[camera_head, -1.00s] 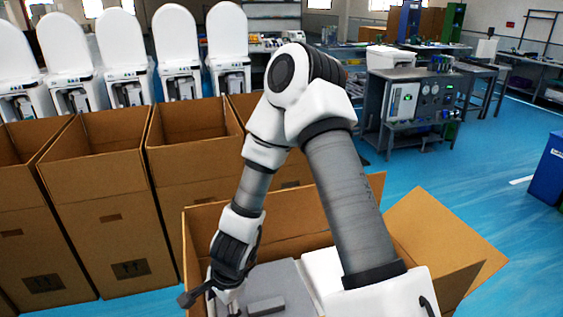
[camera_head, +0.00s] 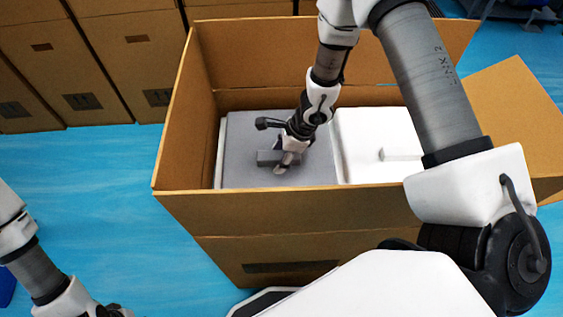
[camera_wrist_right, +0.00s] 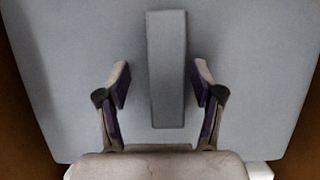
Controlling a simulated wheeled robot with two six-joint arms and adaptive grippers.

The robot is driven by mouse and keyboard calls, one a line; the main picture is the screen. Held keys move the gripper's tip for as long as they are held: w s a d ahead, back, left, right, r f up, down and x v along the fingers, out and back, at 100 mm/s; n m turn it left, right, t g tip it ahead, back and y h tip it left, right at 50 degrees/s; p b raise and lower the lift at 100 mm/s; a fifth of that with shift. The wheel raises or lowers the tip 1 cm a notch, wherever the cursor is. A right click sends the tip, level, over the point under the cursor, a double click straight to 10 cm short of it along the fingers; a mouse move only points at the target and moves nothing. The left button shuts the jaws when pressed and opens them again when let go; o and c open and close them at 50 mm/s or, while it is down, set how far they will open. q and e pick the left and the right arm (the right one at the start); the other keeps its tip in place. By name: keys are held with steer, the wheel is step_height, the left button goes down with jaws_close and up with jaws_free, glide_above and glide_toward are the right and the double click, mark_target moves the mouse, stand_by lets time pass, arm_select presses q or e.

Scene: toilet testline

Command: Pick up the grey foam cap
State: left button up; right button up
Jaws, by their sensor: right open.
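The grey foam cap (camera_head: 238,130) lies flat inside an open cardboard box (camera_head: 300,207). A raised grey bar (camera_head: 266,158) stands up from its top; the bar also shows in the right wrist view (camera_wrist_right: 167,70). My right gripper (camera_head: 286,163) is over the cap at the bar. In the right wrist view its two fingers (camera_wrist_right: 162,86) are spread, one on each side of the bar, with gaps between. Whether the fingertips touch the cap cannot be told. My left arm shows at the lower left of the head view, with its gripper (camera_head: 112,311) mostly cut off by the bottom edge.
A white block (camera_head: 375,130) with a small raised bar fills the right part of the box. The box walls rise around the cap, and a flap (camera_head: 515,125) sticks out at the right. More cardboard boxes (camera_head: 125,70) stand behind left. Blue floor is clear at left.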

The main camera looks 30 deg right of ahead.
steer(key=shift+w+d+f, duration=0.15)
steer(key=shift+f, duration=0.2)
steer(key=shift+w, duration=0.15)
steer(key=shift+w+a, duration=0.1)
steer(key=shift+a, duration=0.1)
steer(key=shift+c, duration=0.6)
steer(key=shift+r, duration=0.1)
steer(key=c, duration=0.6)
steer(key=shift+d, duration=0.1)
jaws_close()
arm_select(q)
steer(key=shift+w+f, duration=0.15)
steer(key=shift+w, duration=0.3)
